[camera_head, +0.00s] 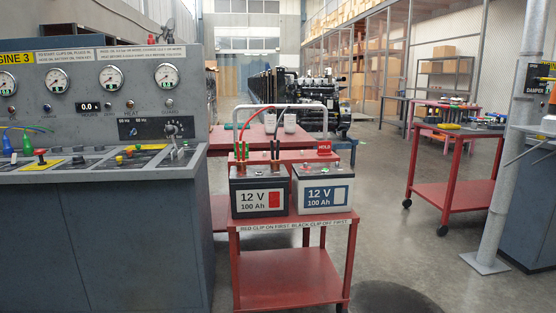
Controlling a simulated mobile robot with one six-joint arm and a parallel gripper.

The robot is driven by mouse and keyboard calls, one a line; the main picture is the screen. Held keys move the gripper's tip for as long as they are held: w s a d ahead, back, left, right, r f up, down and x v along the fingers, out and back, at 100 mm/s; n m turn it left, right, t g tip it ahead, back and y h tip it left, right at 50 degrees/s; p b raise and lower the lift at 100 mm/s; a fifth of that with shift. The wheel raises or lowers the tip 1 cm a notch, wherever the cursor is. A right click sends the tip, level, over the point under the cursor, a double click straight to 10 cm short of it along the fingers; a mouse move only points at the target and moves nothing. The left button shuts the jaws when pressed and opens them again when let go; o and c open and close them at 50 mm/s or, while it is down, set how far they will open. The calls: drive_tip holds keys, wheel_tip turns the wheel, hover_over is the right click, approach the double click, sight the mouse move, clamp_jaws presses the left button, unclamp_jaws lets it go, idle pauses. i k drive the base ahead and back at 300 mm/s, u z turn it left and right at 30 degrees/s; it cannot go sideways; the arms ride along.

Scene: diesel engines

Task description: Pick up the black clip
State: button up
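The black clip (275,152) appears as a small dark upright pair of shapes behind the top of the left 12 V battery (247,199). A dark cable (280,122) rises from it toward the grey hoop rail (281,106). To its left stands a similar pair with red and green on it, likely the red clip (241,152), with a red cable. Whether the clips grip terminals is too small to tell. A second 12 V battery (322,195) stands to the right. My gripper is not in view.
The batteries stand on a red two-shelf cart (290,278) with a lettered front strip (293,225). A grey engine console (105,235) is close on the left. A red tool cart (450,197) and a grey post (500,150) stand right. Floor (395,240) between the carts is clear.

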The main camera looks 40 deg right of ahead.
sight(273, 167)
drive_tip(key=i, duration=0.9)
drive_tip(key=u, duration=0.05)
